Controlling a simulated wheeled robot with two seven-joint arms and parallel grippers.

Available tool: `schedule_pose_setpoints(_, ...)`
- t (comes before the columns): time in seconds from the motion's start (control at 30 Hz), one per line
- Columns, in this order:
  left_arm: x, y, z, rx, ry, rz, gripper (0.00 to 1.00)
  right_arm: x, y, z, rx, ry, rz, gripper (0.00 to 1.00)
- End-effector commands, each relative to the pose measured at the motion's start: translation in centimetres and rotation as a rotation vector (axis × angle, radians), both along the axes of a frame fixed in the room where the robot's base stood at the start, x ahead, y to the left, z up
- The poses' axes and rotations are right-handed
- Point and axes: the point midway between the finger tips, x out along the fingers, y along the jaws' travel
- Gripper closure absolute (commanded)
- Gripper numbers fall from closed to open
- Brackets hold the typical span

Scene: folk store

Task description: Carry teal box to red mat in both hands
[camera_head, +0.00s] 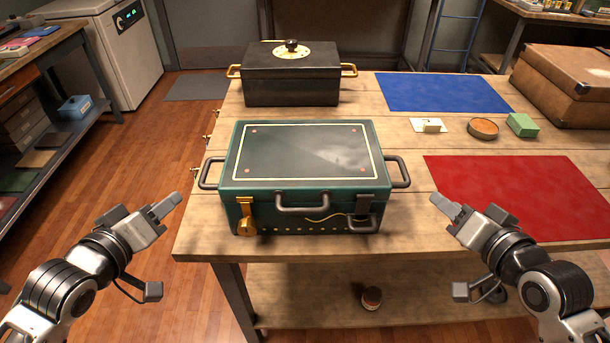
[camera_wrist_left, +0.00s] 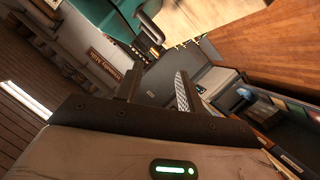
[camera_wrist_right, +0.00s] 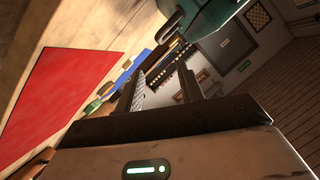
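The teal box (camera_head: 300,158) stands upright on the wooden table, left of the red mat (camera_head: 520,195). It has a dark lid, a front handle, a brass latch and a loop handle on each side. My left gripper (camera_head: 158,248) is open and empty, left of the box and apart from its left handle. My right gripper (camera_head: 453,248) is open and empty, right of the box and apart from its right handle, near the mat's front left. Part of the box shows in the left wrist view (camera_wrist_left: 118,20) and the right wrist view (camera_wrist_right: 212,14). The red mat is bare.
A black box (camera_head: 290,82) with brass handles stands behind the teal box. A blue mat (camera_head: 440,92) lies at the back. A green block (camera_head: 522,125), a round tin (camera_head: 483,128) and a brown case (camera_head: 565,88) stand behind the red mat. Bare wood separates teal box and mat.

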Motion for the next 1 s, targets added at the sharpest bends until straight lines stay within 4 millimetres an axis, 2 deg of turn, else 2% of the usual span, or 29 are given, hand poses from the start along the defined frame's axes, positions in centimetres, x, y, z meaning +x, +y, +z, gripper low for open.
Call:
schedule_pose_setpoints(0.23, 0.1, -0.1, -0.2, 0.000, 0.001, 0.000, 0.62, 0.1, 0.1, -0.2, -0.002, 0.001, 0.000, 0.62)
schedule_pose_setpoints(0.37, 1.0, -0.3, -0.5, 0.000, 0.000, 0.000, 0.62, 1.0, 0.2, -0.5, -0.003, 0.000, -0.001, 0.62)
schedule_pose_setpoints(1.0, 12.0, -2.8, -4.3, 0.003, 0.000, 0.000, 0.62, 11.9, 3.1, -4.3, -0.003, 0.000, 0.000, 0.62)
